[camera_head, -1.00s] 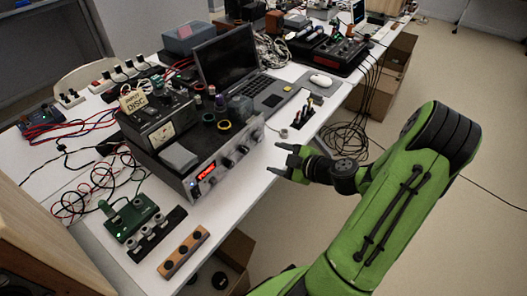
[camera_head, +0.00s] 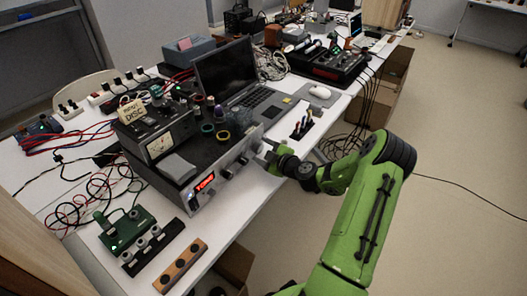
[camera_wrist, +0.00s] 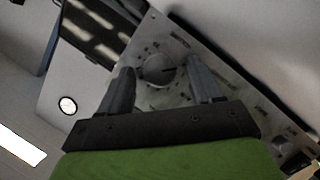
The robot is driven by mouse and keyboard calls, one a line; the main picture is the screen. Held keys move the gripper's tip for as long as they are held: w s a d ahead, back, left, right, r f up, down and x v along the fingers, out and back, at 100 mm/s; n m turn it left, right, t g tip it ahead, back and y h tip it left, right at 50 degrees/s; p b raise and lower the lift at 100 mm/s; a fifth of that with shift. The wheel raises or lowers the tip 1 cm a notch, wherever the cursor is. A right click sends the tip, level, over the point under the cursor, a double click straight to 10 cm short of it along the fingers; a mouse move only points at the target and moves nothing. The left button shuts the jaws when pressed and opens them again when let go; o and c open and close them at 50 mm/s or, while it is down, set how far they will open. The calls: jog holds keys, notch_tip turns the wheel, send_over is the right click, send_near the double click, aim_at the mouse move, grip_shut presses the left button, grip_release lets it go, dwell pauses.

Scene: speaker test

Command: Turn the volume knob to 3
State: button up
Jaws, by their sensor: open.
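The silver-fronted amplifier (camera_head: 212,178) sits along the table's front edge, with a red lit display at its left end. In the wrist view a round silver knob (camera_wrist: 160,70) with a dark pointer line stands on its panel, with markings around it too small to read. My gripper (camera_head: 262,151) is at the right part of the panel in the head view. In the wrist view my gripper (camera_wrist: 160,66) is open, one finger on each side of the knob, with visible gaps. The fingers' depth relative to the knob is hard to tell.
Other knobs (camera_head: 227,173) sit further left on the panel. A black meter box (camera_head: 160,139) and tape rolls lie on the amplifier. A laptop (camera_head: 228,75) stands behind. A small tool holder (camera_head: 302,128) is to the right. The floor in front is clear.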

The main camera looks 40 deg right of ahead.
jog(key=shift+w, duration=0.15)
jog(key=c, duration=1)
jog(key=shift+c, duration=0.2)
